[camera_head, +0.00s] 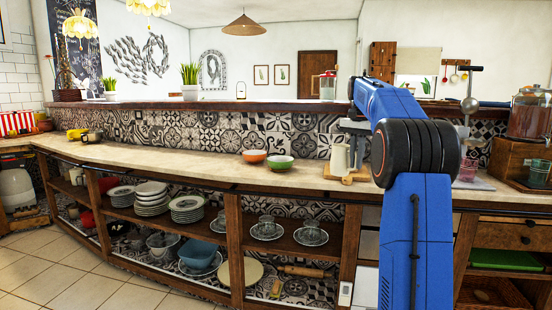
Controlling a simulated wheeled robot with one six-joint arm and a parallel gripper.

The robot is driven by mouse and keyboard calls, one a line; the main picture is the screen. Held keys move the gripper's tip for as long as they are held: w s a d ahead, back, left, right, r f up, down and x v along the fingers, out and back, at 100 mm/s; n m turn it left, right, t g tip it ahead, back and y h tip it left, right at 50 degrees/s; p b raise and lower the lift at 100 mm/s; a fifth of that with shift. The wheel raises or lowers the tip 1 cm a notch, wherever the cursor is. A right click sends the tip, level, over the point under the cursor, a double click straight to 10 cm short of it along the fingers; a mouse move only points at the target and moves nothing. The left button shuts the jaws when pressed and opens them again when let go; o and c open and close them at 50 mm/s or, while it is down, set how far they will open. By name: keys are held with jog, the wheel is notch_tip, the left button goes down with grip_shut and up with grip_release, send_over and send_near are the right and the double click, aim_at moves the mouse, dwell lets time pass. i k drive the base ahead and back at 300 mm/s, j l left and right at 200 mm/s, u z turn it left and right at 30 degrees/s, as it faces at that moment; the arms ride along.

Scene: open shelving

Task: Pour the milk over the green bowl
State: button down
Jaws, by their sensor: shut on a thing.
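The green bowl (279,162) sits upright on the long counter, right of centre. A white jug (340,160), which I take to be the milk, stands upright at or just above a small wooden board to the right of the green bowl. My gripper (354,127) is at the jug's top right and is shut on it. The fingertips are small and partly hidden, so the exact grip does not show. The jug's contents cannot be seen.
An orange bowl (254,156) stands just left of the green bowl. The wooden board (347,176) lies under the jug. A raised ledge (220,105) runs behind the counter (190,145). The counter left of the bowls is mostly clear.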

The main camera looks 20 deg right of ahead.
aim_at(278, 163)
jog(key=i, duration=1.2)
